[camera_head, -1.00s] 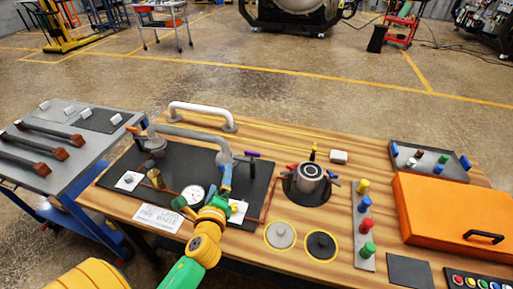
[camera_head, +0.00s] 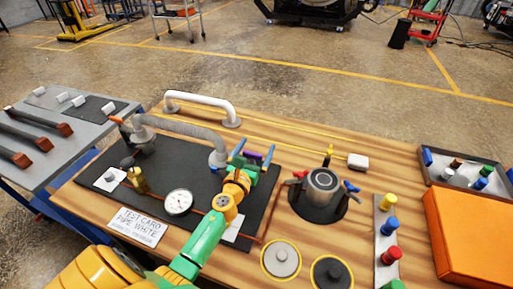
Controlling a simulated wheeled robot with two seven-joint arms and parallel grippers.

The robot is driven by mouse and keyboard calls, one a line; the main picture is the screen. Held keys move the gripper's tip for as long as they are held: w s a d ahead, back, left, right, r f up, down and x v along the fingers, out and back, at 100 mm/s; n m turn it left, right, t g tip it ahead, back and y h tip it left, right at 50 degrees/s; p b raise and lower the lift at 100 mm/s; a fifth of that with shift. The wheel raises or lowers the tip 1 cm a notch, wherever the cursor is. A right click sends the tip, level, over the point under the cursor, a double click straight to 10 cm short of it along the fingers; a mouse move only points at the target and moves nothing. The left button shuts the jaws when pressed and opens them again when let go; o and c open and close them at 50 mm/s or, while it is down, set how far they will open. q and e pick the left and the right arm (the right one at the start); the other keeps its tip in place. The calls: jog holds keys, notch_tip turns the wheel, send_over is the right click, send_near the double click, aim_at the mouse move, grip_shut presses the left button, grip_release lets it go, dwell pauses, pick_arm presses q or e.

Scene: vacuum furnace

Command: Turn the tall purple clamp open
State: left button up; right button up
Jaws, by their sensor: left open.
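The purple clamp (camera_head: 252,155) shows as a small purple bar beside the right-hand end of the grey pipe (camera_head: 190,130), above the black mat (camera_head: 262,195). My left gripper (camera_head: 254,151) is open, with one blue fingertip on each side of the purple bar in the picture. I cannot tell whether the fingers touch it. The gripper hides the clamp's lower part. My right gripper is not in view.
An orange-handled clamp (camera_head: 118,121) is at the pipe's left end. A gauge (camera_head: 178,202), a brass fitting (camera_head: 138,180) and a white card (camera_head: 137,225) are nearer. A silver pot (camera_head: 322,184) with coloured clamps stands to the right; a white handle-shaped pipe (camera_head: 200,102) lies behind.

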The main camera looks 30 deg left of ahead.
pick_arm(q)
jog(key=shift+s+r, duration=0.1)
jog(key=shift+r, duration=0.05)
grip_shut()
dwell(0.4)
